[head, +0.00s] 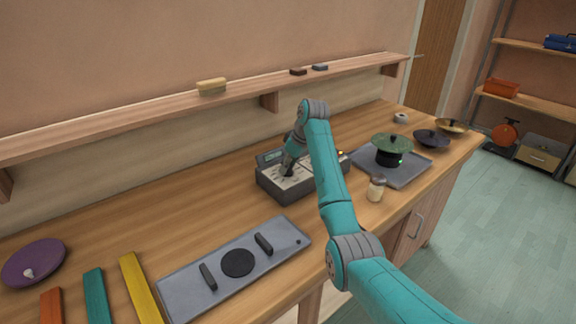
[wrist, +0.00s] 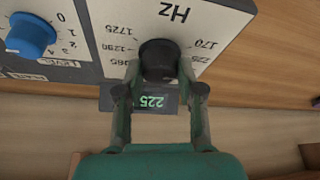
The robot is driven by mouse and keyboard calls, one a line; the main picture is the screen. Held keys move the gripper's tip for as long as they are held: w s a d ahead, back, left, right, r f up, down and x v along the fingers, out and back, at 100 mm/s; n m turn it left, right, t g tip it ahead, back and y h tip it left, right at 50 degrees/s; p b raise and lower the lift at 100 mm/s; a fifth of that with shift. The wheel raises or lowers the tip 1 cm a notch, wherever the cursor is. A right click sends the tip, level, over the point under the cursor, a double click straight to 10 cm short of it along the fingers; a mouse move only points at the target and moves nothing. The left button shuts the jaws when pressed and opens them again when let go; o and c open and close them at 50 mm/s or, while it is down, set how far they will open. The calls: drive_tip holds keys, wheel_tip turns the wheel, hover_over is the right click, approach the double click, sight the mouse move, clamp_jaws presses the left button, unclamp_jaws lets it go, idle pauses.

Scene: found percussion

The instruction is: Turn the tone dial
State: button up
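A grey device (head: 270,185) with a light top panel stands on the bench, with my gripper (head: 288,168) down at it. In the wrist view its black round tone dial (wrist: 158,60) sits under "Hz", ringed by printed numbers such as 170, 965, 1290 and 1725. My gripper (wrist: 159,72) has one finger on each side of the dial, and both fingertips appear to touch it. A small display (wrist: 152,102) shows green digits 225, upside down in this view. A blue level knob (wrist: 30,35) is to the left. The dial is hidden in the head view.
A grey plate with handles (head: 205,286) lies in front. A shelf (head: 160,108) runs behind the bench.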

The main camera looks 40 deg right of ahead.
idle(0.3)
drive_tip(key=shift+a+m+h, duration=0.1)
drive_tip(key=shift+m+h, duration=0.45)
drive_tip(key=shift+m, duration=0.85)
drive_tip(key=shift+a+m+h, duration=0.1)
drive_tip(key=shift+m+h, duration=0.45)
drive_tip(key=shift+m, duration=0.85)
drive_tip(key=shift+d, duration=0.1)
drive_tip(key=o, duration=1.1)
drive_tip(key=shift+o, duration=0.2)
drive_tip(key=v, duration=0.7)
drive_tip(key=shift+r, duration=0.2)
drive_tip(key=shift+s, duration=0.15)
